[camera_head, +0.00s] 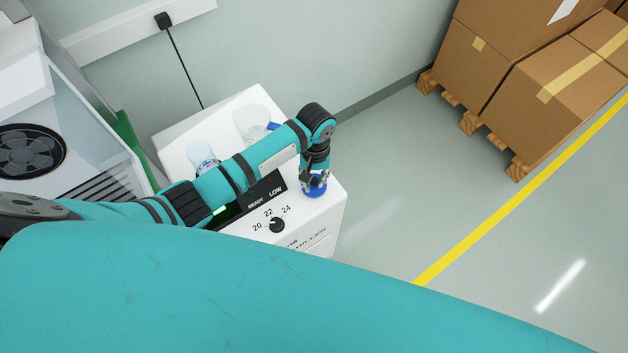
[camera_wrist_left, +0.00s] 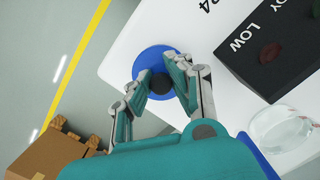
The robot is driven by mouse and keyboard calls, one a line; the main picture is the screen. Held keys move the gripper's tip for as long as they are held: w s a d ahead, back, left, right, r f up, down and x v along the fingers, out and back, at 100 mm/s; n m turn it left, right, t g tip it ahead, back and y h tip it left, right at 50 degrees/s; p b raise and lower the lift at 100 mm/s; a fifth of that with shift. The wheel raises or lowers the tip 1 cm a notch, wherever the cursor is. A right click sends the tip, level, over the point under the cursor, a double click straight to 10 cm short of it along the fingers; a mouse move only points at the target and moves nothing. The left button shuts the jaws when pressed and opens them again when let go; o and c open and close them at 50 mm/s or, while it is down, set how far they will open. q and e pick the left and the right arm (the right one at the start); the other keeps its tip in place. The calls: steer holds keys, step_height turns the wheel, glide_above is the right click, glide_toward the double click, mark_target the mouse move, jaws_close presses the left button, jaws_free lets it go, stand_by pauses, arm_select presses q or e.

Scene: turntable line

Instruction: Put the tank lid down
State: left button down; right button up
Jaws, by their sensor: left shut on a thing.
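The tank lid (camera_head: 317,192) is a blue disc at the right end of the white unit's top. It also shows in the wrist view (camera_wrist_left: 152,58), with a black knob (camera_wrist_left: 160,84) at its middle. My left gripper (camera_head: 313,178) points down and is shut on this knob; in the wrist view its two fingers (camera_wrist_left: 161,80) sit on either side of it. The lid looks roughly level. I cannot tell whether it touches the white top or hangs just above it. My right gripper is not in view.
The white unit (camera_head: 333,205) has a dial (camera_head: 277,225) and a black READY/LOW panel (camera_head: 262,195). A clear round vessel (camera_head: 250,118) and a labelled bottle (camera_head: 203,155) stand behind my left arm. Boxes on pallets (camera_head: 560,85) stand right; the floor between is clear.

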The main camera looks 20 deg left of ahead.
arm_select(q)
steer(key=shift+f, duration=0.9)
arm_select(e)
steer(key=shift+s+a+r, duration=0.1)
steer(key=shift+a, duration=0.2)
arm_select(q)
steer(key=shift+f, duration=0.15)
steer(key=c, duration=1.2)
jaws_free()
steer(key=shift+c, duration=0.2)
steer(key=shift+r, duration=0.55)
step_height(320, 180, up, 11)
steer(key=w, duration=0.1)
steer(key=shift+w, duration=0.15)
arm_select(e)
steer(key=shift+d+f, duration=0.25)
